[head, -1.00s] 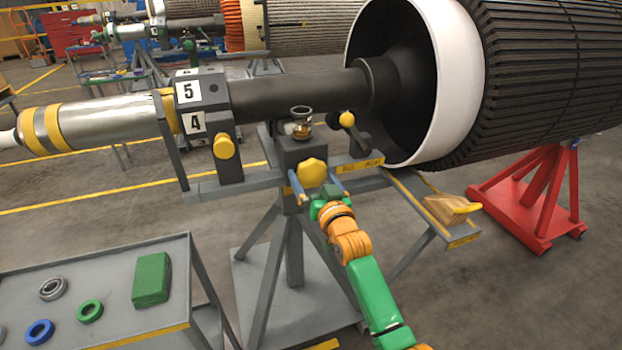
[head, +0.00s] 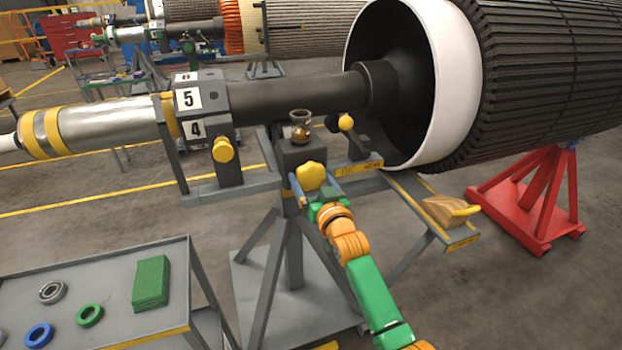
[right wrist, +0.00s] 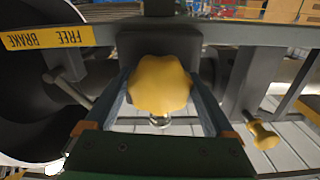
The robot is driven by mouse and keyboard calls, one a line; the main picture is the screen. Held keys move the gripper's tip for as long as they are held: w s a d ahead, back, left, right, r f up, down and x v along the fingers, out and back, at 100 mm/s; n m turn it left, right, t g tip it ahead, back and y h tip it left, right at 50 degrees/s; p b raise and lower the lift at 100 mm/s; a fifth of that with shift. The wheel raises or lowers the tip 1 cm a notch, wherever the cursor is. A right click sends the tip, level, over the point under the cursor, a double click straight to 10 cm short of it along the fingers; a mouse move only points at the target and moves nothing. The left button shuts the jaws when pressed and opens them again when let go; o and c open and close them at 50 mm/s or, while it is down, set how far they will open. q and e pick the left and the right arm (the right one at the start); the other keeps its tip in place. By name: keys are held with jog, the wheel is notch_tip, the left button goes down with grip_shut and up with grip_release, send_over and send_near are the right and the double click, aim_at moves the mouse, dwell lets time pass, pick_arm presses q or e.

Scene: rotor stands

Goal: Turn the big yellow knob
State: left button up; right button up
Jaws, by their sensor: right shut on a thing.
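The big yellow knob (head: 311,175) is a lobed knob on the front of the grey stand, below the dark shaft. In the right wrist view the knob (right wrist: 160,84) fills the middle, between the two fingers. My right gripper (head: 317,188) is at the knob, one finger on each side, and is shut on it. It also shows in the right wrist view (right wrist: 163,100). My left gripper is not in view.
A smaller yellow knob (head: 223,149) is on the numbered clamp, another (head: 346,122) right of the glass jar (head: 300,127). A "FREE BRAKE" label (right wrist: 46,38) is on the rail. A yellow-handled wooden block (head: 451,210) is at right, a grey table (head: 110,290) at lower left.

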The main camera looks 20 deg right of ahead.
jog(key=n, duration=0.2)
jog(key=shift+r+n+p, duration=0.1)
jog(key=shift+n+p, duration=0.2)
jog(key=shift+p, duration=0.1)
jog(key=n, duration=0.3)
jog(key=shift+d+n+p, duration=0.15)
jog(key=shift+n+p, duration=0.15)
jog(key=shift+p, duration=0.1)
jog(key=n, duration=0.6)
jog(key=shift+d+p, duration=0.15)
jog(key=shift+p, duration=0.15)
jog(key=n, duration=0.4)
jog(key=shift+r, duration=0.1)
jog(key=n, duration=0.3)
jog(key=shift+r+n+p, duration=0.1)
jog(key=shift+n+p, duration=0.2)
jog(key=n, duration=0.5)
jog(key=shift+n+p, duration=0.35)
jog(key=shift+n, duration=0.05)
